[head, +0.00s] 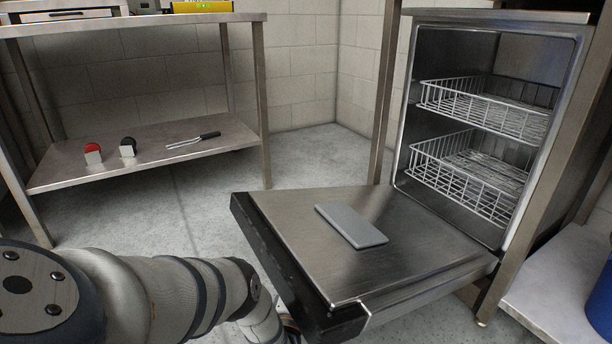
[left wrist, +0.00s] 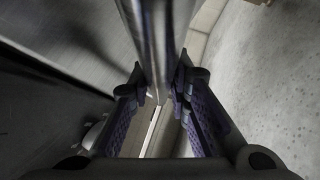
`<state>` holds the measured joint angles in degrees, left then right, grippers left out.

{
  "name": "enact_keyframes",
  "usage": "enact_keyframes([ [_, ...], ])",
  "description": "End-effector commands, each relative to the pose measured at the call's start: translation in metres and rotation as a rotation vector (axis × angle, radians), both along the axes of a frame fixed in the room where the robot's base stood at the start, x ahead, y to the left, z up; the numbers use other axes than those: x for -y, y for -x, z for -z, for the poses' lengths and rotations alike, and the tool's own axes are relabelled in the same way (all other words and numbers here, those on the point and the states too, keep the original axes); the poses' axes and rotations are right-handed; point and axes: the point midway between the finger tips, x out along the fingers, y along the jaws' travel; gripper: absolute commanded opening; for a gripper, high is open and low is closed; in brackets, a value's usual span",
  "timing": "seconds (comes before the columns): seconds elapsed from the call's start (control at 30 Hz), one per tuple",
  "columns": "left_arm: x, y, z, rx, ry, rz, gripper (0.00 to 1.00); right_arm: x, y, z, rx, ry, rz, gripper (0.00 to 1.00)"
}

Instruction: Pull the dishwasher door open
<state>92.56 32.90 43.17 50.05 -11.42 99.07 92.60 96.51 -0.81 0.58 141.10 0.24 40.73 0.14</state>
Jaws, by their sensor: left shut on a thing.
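The dishwasher door (head: 430,255) is swung down and lies close to level in front of the dishwasher (head: 470,22), whose inside shows. A grey flat slab (head: 351,225) lies on the door's inner face. My left arm comes in from the lower left and reaches past the door's black outer edge (head: 285,265). My left gripper is hidden in the head view. In the left wrist view my left gripper (left wrist: 163,98) is shut on a shiny metal bar, the door handle (left wrist: 156,40), with a finger on each side. My right gripper is in neither view.
Wire racks (head: 475,175) sit inside the dishwasher. A steel table (head: 150,150) at left holds small red-topped and black-topped items and tongs (head: 195,140) on its lower shelf. A blue container (head: 602,310) stands at the right edge. Floor between table and door is clear.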

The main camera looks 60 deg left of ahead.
Motion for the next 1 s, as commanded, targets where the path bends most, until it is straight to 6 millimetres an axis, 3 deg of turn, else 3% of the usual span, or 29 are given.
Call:
enact_keyframes([
  [0.27,0.003,-0.006,0.0,-0.001,0.006,0.012,0.0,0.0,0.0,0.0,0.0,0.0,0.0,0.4],
  [0.3,0.003,-0.005,0.0,-0.001,0.006,0.012,0.27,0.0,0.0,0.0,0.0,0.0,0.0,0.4],
  [0.37,0.003,-0.005,0.0,-0.002,0.005,0.01,0.38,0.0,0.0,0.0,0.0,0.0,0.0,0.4],
  [0.73,0.007,0.004,0.003,-0.004,0.004,0.006,0.38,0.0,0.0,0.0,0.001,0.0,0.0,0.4],
  [1.0,0.06,0.059,0.022,-0.007,0.007,0.01,0.38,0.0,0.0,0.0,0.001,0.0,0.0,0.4],
])
